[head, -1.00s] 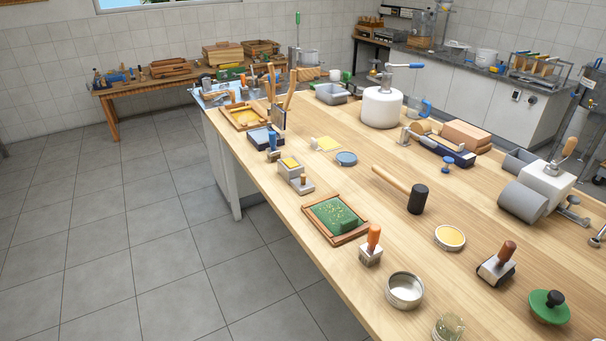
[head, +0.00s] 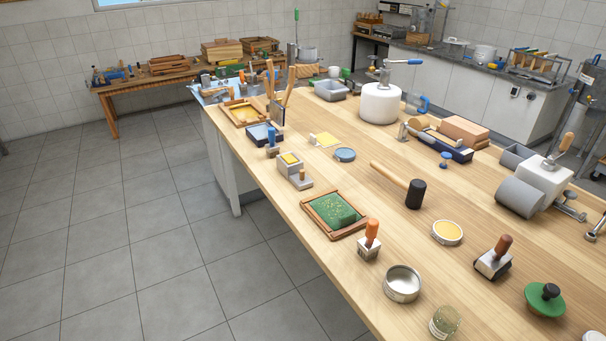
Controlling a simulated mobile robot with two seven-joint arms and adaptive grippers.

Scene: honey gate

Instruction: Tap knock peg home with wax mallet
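A mallet with a black head (head: 416,194) and a pale wooden handle (head: 389,174) lies on the wooden table (head: 350,210), near its middle. Nothing holds it. A small wooden peg (head: 301,174) stands up from a low grey plate beside a grey block with a yellow top (head: 289,161), at the table's left side. I cannot tell for sure whether this is the knock peg. Neither of my grippers is in view.
A framed green tray (head: 318,218), an orange-handled tool (head: 372,232), a round metal tin (head: 402,283) and a glass jar (head: 445,321) line the near left edge. A grey roller machine (head: 520,197) stands at right. Bare wood surrounds the mallet.

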